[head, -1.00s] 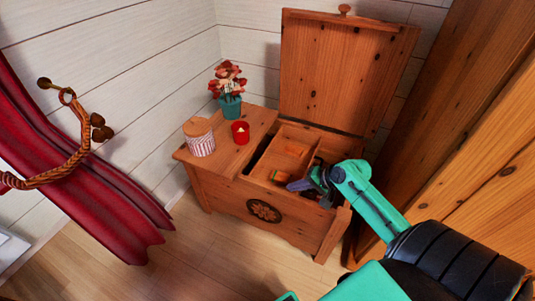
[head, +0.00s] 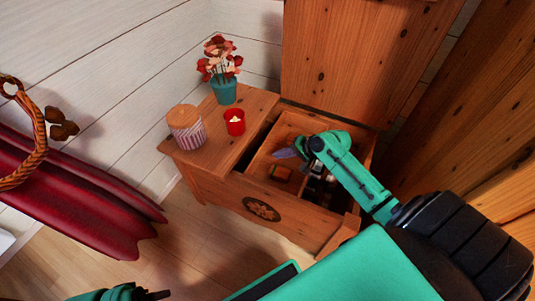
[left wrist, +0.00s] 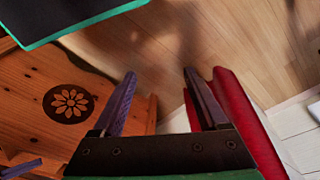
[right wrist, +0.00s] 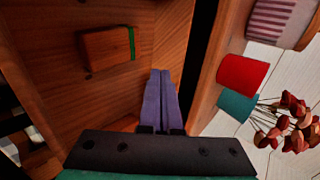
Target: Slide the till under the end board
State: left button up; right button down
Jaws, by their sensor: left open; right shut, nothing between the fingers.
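The till (head: 297,120) is a shallow wooden tray inside the open chest. The end board (head: 243,101) is the fixed plank across the chest's left end, and a narrow dark gap separates them. My right gripper (head: 286,153) is shut and empty, its purple fingers reaching into the till. In the right wrist view its fingertips (right wrist: 160,75) are near the till wall (right wrist: 174,35) on the gap side; whether they touch is unclear. An orange-brown block (right wrist: 106,47) with a green band lies in the till. My left gripper (left wrist: 160,80) is open and empty above the floor.
A striped jar (head: 186,128), a red candle cup (head: 235,123) and a potted flower (head: 223,88) stand on the end board. The raised lid (head: 350,60) is behind. Dark and light items (head: 318,185) lie in the chest right of the till.

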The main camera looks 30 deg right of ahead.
aim_at(260, 152)
jog(key=shift+b+x, duration=0.3)
jog(key=shift+x, duration=0.75)
jog(key=w+a, duration=0.1)
jog(key=w, duration=0.1)
jog(key=shift+w+a+r+b, duration=0.1)
jog(key=shift+w+a+b, duration=0.2)
jog(key=shift+a+b, duration=0.1)
pick_arm(q)
jog(key=w+d+t, duration=0.1)
jog(key=w+d+f+h, duration=0.1)
jog(key=d, duration=0.1)
jog(key=shift+t, duration=0.4)
pick_arm(e)
jog(key=shift+w+a+r, duration=0.1)
jog(key=shift+w+a, duration=0.05)
pick_arm(q)
jog(key=shift+s+a+r, duration=0.2)
jog(key=shift+a, duration=0.05)
pick_arm(e)
jog(key=w+a, duration=0.1)
jog(key=w, duration=0.1)
jog(key=w+a, duration=0.1)
jog(key=w, duration=0.1)
jog(key=shift+a, duration=0.35)
